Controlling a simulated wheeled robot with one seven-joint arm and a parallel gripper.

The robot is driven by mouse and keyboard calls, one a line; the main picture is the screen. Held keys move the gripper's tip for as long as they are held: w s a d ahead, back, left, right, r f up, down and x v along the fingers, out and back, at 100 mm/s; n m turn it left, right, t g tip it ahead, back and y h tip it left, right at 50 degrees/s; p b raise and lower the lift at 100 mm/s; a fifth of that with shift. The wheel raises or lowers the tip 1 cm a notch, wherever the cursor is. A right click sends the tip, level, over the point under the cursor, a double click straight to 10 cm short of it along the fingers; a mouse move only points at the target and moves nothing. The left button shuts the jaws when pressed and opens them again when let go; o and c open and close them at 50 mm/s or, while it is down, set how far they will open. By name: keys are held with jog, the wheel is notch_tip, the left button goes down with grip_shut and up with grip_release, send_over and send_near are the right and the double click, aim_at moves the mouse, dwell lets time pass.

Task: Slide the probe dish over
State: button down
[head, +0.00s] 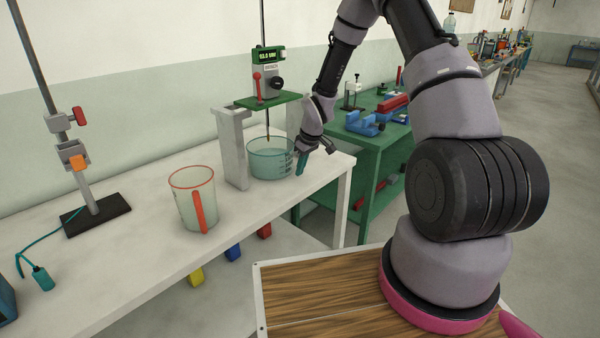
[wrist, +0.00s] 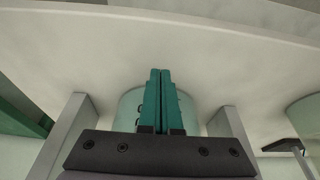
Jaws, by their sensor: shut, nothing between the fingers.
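The probe dish, a clear round glass dish with bluish contents (head: 268,160), stands on the white bench under a thin vertical probe rod (head: 267,122). Dark marks show on its right side.
A grey frame (head: 233,150) with a green top plate and gauge stands around the dish; its two uprights show in the wrist view. A red-rimmed jug (head: 183,205) stands to the left, then a clamp stand (head: 96,212). A green workbench (head: 372,150) stands beyond the bench's right end.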

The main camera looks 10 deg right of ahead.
jog(key=s+d+r+m+t+h, duration=0.15)
jog(key=s+r, duration=0.25)
jog(key=r, duration=0.6)
jog(key=s+d+r+m, duration=0.2)
jog(key=s+d+r, duration=0.15)
jog(key=r, duration=0.65)
jog(key=s+d+r+m, duration=0.15)
jog(key=s+r, duration=0.35)
jog(key=r, duration=0.5)
jog(key=s+r+m+t, duration=0.1)
jog(key=s+r+m, duration=0.2)
jog(key=s, duration=0.6)
jog(key=s+r+m+t+y, duration=0.1)
jog(key=s+r+m+t, duration=0.1)
jog(key=s+r, duration=0.6)
jog(key=shift+s+r+m, duration=0.15)
jog(key=shift+s+m, duration=0.75)
jog(key=shift+s, duration=0.15)
